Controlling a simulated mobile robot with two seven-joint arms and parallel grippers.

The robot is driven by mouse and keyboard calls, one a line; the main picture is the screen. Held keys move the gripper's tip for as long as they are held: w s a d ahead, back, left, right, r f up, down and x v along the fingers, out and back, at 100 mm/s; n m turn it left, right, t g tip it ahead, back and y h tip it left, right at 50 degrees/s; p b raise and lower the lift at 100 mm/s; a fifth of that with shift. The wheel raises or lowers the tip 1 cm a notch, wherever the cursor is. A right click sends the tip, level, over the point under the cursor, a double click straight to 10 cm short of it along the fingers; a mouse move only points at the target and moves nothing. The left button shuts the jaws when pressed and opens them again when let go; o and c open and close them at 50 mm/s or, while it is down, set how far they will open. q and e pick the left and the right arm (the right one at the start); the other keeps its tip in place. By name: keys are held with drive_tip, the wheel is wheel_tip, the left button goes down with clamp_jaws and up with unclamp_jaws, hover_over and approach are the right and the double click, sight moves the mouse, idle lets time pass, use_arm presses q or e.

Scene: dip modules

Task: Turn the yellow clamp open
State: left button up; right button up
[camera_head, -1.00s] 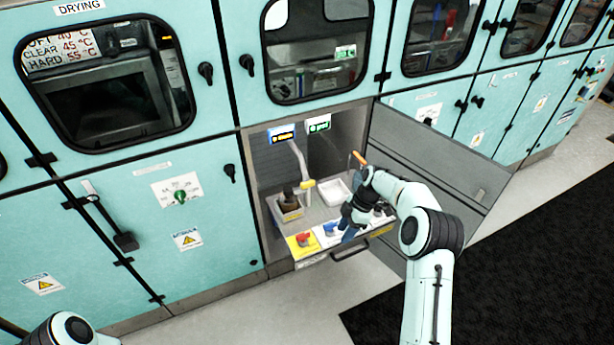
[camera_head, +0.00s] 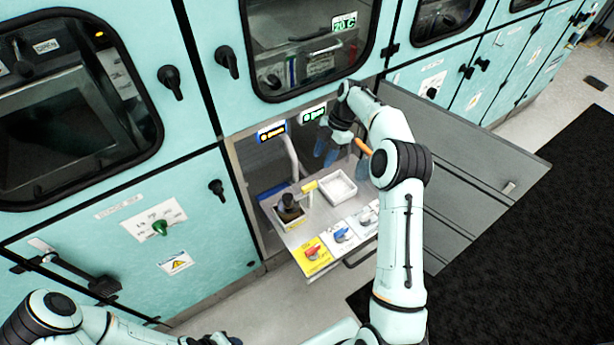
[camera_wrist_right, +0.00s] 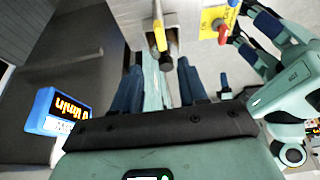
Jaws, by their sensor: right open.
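The yellow clamp (camera_head: 309,186) sits on the pull-out shelf beside a dark, bottle-like object (camera_head: 289,207) in a small tray. It also shows in the right wrist view (camera_wrist_right: 160,32), beyond the fingertips. My right gripper (camera_head: 326,148) is above and behind the clamp in the cabinet opening, apart from it. Its blue fingers (camera_wrist_right: 160,85) are spread, with a pale pipe-like shape seen between them. My left gripper is mostly cut off at the bottom of the head view; the right wrist view shows part of that arm (camera_wrist_right: 295,90), but not clearly its jaw state.
A white tray (camera_head: 338,187) stands right of the clamp. Red (camera_head: 313,252) and blue (camera_head: 343,235) knobs line the shelf's front. A grey pipe (camera_head: 292,158) rises behind. The open cabinet door (camera_head: 460,170) is on the right. Blue (camera_head: 271,131) and green (camera_head: 313,114) displays hang above.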

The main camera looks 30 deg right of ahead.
sight(310, 185)
drive_tip(key=b+x, duration=0.1)
drive_tip(key=x, duration=1)
drive_tip(key=shift+a, duration=0.1)
drive_tip(key=shift+a+f, duration=0.2)
drive_tip(key=shift+f, duration=0.35)
use_arm(q)
drive_tip(key=shift+s+f, duration=0.75)
drive_tip(key=shift+s, duration=0.2)
use_arm(e)
clamp_jaws()
